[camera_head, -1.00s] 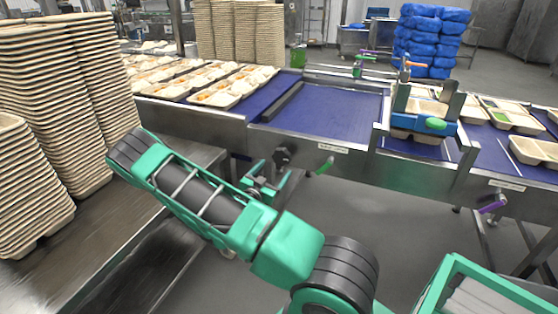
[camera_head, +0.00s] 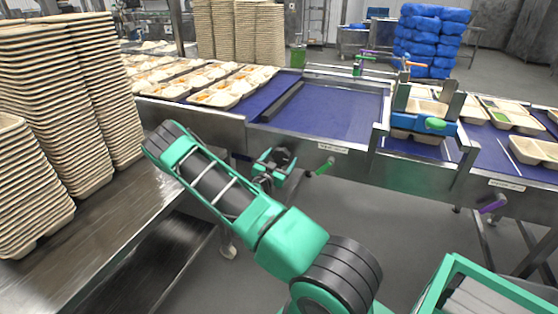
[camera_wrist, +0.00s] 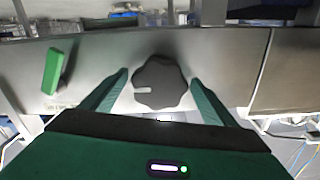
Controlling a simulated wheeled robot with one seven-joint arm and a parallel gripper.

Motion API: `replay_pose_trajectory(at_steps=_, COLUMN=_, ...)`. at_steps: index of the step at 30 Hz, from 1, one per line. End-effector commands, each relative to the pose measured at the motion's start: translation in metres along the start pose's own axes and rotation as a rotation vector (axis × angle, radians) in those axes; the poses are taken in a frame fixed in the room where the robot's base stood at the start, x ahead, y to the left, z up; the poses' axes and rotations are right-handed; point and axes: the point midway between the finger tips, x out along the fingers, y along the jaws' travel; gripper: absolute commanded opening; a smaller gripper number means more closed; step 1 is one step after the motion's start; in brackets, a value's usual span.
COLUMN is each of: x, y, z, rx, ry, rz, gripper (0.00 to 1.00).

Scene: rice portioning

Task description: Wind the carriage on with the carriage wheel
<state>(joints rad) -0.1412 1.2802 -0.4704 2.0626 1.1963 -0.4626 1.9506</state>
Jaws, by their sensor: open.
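The carriage wheel appears to be the dark lobed knob (camera_wrist: 160,82) with a pale mark, on the steel side of the conveyor. In the wrist view it sits between the spread green fingers of my gripper (camera_wrist: 159,78), with a gap on either side. In the head view my open gripper (camera_head: 274,167) is close in front of the dark knob (camera_head: 283,155) and partly covers it. The carriage seems to be the steel and blue frame (camera_head: 440,128) standing across the belt at the right. Contact between fingers and knob cannot be seen.
A green lever (camera_head: 325,166) sits just right of the knob and shows at the left in the wrist view (camera_wrist: 53,71). A purple handle (camera_head: 493,204) is farther right. Stacked trays (camera_head: 75,100) stand at the left. Filled trays (camera_head: 225,88) lie on the blue belt (camera_head: 335,108).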

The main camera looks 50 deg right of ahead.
Motion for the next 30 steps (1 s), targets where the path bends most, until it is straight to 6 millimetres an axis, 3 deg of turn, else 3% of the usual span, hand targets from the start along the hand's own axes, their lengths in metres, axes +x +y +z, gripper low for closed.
replay_pose_trajectory(at_steps=9, x=0.002, y=-0.0001, z=-0.0001, rx=0.0, ry=0.0, rz=0.0, gripper=0.78)
replay_pose_trajectory(at_steps=14, x=0.0019, y=-0.0002, z=-0.0001, rx=-0.001, ry=0.0, rz=-0.001, gripper=0.4)
replay_pose_trajectory(at_steps=23, x=0.0017, y=-0.0008, z=-0.0001, rx=-0.022, ry=0.0, rz=-0.002, gripper=0.39)
replay_pose_trajectory(at_steps=30, x=0.0018, y=-0.001, z=-0.0004, rx=-0.133, ry=0.002, rz=-0.002, gripper=0.39)
